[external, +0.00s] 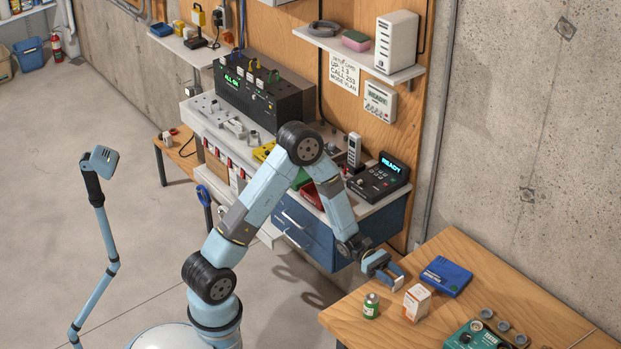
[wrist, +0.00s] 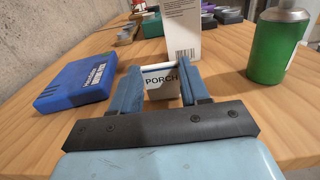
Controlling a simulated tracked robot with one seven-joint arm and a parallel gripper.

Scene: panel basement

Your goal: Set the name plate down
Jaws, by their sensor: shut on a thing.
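My gripper (external: 393,277) is at the left edge of the wooden table, beside the green can and the white box. In the wrist view, my gripper (wrist: 158,82) is shut on the name plate (wrist: 161,78), a small white plate reading PORCH between the two blue fingers. The plate stands roughly upright. I cannot tell whether its lower edge touches the table. In the external view, the plate is too small or hidden to make out.
On the wooden table (external: 470,270), a white box (external: 417,302) stands just beyond the plate. A green can (external: 371,305) and a blue case (external: 446,276) flank my gripper. A teal device (external: 473,337) is farther along. Bare wood shows between them.

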